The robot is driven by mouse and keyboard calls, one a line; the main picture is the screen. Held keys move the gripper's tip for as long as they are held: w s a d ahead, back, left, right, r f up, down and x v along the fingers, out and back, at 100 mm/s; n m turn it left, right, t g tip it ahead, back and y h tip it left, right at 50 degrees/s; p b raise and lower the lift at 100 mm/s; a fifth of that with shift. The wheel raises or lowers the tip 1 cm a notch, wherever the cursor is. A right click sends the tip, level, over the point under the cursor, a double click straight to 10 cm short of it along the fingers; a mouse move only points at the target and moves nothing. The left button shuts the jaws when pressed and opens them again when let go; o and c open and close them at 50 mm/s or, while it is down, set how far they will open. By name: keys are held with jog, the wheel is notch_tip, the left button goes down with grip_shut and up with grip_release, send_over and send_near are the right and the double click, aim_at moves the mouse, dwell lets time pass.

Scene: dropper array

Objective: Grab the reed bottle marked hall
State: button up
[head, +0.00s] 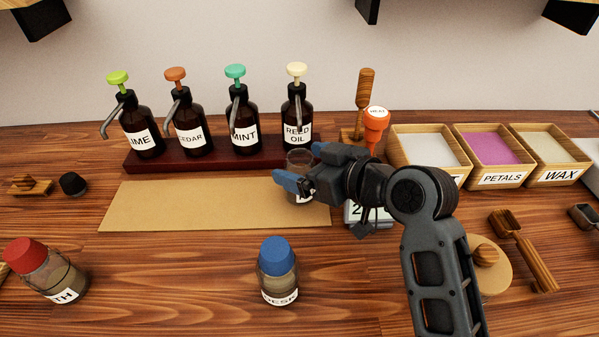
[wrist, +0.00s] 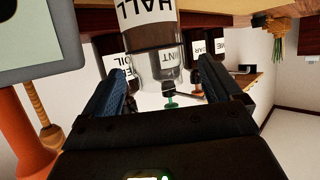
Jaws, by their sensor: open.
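The bottle marked HALL is clear glass with dark liquid low in it and no cap showing; in the head view (head: 299,158) it stands near the right end of a tan mat (head: 190,205), partly hidden by my gripper. In the wrist view, which is upside down, the HALL bottle (wrist: 150,65) shows its label and stands between my two fingers. My gripper (head: 303,170) is open, with blue fingertips, and also shows in the wrist view (wrist: 165,85). A gap shows beside the glass at the fingers; I cannot tell if either finger touches it.
Pump bottles marked LIME (head: 141,140), CEDAR (head: 189,138), MINT (head: 244,136) and REED OIL (head: 297,132) stand behind on a dark red rack (head: 140,168). A scale (head: 368,214) and an orange knob (head: 375,127) are close right. A blue-capped DESK jar (head: 278,270) stands in front.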

aim_at(292, 159)
jog(key=shift+x, duration=1.8)
jog(key=shift+d, duration=0.1)
jog(key=shift+c, duration=0.4)
jog(key=c, duration=1.3)
jog(key=shift+o, duration=0.2)
jog(key=shift+r, duration=0.15)
